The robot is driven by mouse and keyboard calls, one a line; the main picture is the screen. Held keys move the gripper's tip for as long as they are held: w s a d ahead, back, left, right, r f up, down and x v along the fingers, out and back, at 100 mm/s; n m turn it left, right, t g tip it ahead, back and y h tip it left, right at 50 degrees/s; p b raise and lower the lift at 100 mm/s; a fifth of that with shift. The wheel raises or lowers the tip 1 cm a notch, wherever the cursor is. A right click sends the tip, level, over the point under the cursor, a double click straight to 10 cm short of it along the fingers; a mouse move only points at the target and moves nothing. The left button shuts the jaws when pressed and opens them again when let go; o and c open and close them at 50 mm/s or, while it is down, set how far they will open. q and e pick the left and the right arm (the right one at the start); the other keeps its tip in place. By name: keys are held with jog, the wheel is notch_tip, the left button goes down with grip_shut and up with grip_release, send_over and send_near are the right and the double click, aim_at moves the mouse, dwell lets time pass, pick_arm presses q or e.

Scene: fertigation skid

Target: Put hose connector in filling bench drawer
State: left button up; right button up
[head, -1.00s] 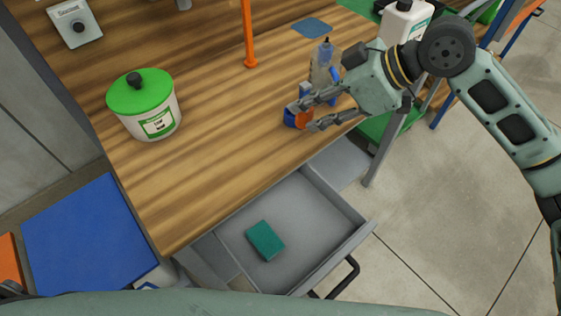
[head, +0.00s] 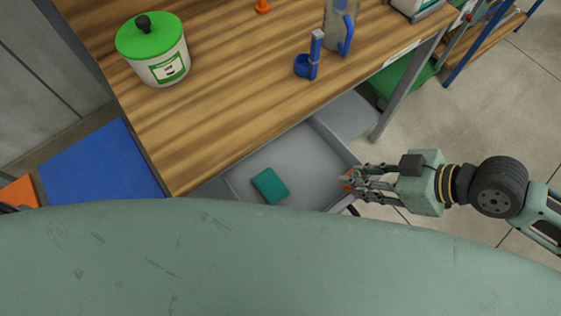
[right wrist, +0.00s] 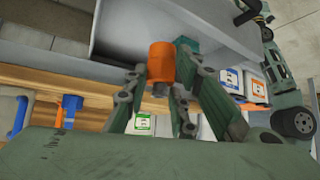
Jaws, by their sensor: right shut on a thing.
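The hose connector is an orange ribbed piece (right wrist: 161,65) between the fingers of my right gripper (right wrist: 158,82) in the right wrist view. In the head view the right gripper (head: 357,180) is shut on it, at the right edge of the open drawer, and only a bit of orange (head: 347,182) shows. The grey filling bench drawer (head: 322,150) is pulled out below the wooden bench top; a teal sponge (head: 270,185) lies inside. My left arm shows at the right of the right wrist view; its gripper (right wrist: 246,12) is small there and its jaw state is unclear.
On the bench (head: 230,70) stand a white tub with a green lid (head: 155,55), a blue holder (head: 309,62) and a clear jug with a blue handle (head: 338,28). A bench leg (head: 400,90) stands right of the drawer. The drawer floor around the sponge is clear.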

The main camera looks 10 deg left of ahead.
jog(key=shift+s, duration=0.3)
jog(key=shift+w+a+f, duration=0.1)
jog(key=shift+a+f, duration=0.1)
jog(key=shift+a, duration=0.05)
jog(key=w+a+f, duration=0.2)
jog(key=a, duration=0.1)
jog(key=w+a+f, duration=0.2)
jog(key=w+a+f+p, duration=0.1)
jog(key=w+a+f, duration=0.1)
jog(key=a, duration=0.1)
jog(key=shift+w+a+f, duration=0.2)
jog(key=shift+a+f, duration=0.05)
jog(key=shift+a, duration=0.1)
jog(key=shift+w+a+f, duration=0.1)
jog(key=shift+f, duration=2)
jog(key=shift+f, duration=0.2)
jog(key=o, duration=0.9)
jog(key=shift+o, duration=0.2)
